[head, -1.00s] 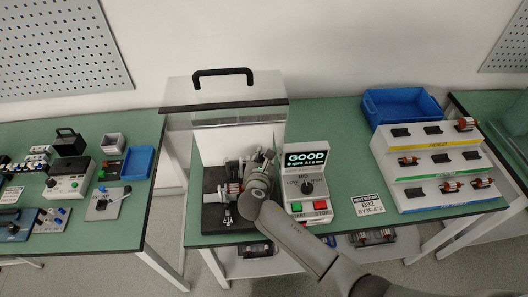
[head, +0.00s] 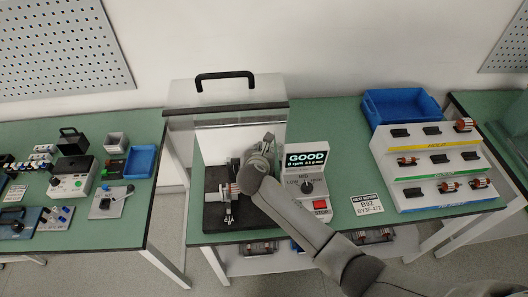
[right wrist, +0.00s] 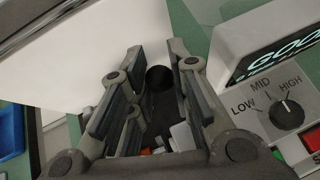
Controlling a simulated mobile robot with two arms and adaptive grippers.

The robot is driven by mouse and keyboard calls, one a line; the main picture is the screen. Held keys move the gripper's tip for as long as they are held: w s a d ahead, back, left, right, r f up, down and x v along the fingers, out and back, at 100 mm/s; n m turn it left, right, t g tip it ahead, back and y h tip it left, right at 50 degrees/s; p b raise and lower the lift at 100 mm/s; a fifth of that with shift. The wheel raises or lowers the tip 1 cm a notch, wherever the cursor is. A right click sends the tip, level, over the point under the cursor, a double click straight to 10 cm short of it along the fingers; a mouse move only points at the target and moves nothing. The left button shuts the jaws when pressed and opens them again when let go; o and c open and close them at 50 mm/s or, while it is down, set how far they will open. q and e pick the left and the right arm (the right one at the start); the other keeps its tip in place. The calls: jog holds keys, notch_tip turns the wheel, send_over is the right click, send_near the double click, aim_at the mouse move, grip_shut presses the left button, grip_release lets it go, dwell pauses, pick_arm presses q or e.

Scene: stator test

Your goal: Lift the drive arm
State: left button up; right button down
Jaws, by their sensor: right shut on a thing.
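The test stand on its black base (head: 212,232) stands at the left of the middle table, with a copper-and-white rotor (head: 229,191) lying across it. My right gripper (head: 264,148) is at the back right of the stand, in front of the clear cover. In the right wrist view my right gripper (right wrist: 155,62) is shut on a dark round-ended part (right wrist: 160,78), which looks like the drive arm's handle. The rest of the drive arm is hidden behind my gripper and wrist. My left gripper is not in view.
A raised clear cover (head: 225,105) with a black handle stands behind the stand. The control box (head: 308,180) with a GOOD display is close on the right; its dial (right wrist: 286,112) shows in the wrist view. A rotor rack (head: 430,165) and blue bin (head: 400,104) are farther right.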

jog(key=c, duration=1.3)
grip_release()
jog(key=v, duration=1.2)
jog(key=shift+f, duration=0.1)
